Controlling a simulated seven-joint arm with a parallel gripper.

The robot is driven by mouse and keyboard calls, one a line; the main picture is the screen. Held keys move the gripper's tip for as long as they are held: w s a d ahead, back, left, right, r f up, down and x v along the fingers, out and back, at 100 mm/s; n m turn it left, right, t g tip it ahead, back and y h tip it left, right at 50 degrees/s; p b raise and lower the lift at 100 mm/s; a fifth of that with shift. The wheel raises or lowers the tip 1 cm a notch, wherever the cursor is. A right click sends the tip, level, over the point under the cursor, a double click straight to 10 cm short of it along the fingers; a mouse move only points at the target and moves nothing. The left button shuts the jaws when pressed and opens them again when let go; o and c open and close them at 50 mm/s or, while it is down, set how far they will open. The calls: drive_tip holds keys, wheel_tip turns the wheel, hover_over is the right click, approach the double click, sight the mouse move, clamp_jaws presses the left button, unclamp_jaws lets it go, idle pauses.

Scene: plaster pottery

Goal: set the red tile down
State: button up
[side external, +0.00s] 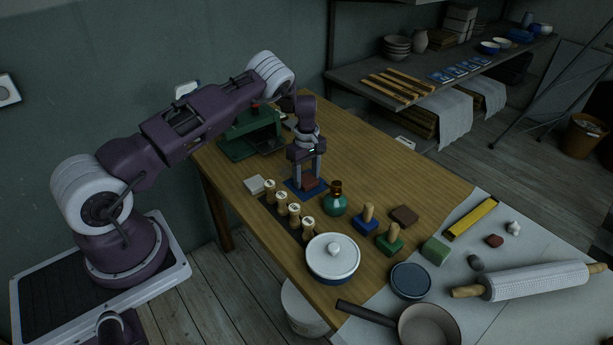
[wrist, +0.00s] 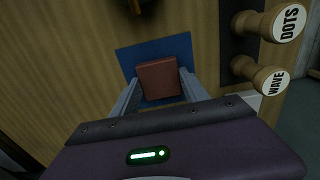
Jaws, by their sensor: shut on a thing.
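My gripper (side external: 310,181) is shut on the red tile (side external: 310,184), with a finger on each side of it. The tile is a flat reddish-brown square. In the wrist view the tile (wrist: 158,78) lies between the fingertips, slightly turned, over the blue mat (wrist: 128,57). Blue shows around much of the tile. In the side view the blue mat (side external: 291,188) is partly hidden by the fingers and tile. The tile is low over the mat; I cannot tell whether it touches.
Wooden-handled stamps (side external: 281,201) stand in a dark rack beside the mat. A pale block (side external: 254,184) lies to the left and a green press (side external: 250,134) stands behind. A lidded white pot (side external: 333,258) is nearer the front.

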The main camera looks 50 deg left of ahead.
drive_tip(key=o, duration=1.4)
drive_tip(key=shift+f, duration=0.1)
drive_tip(key=shift+o, duration=0.2)
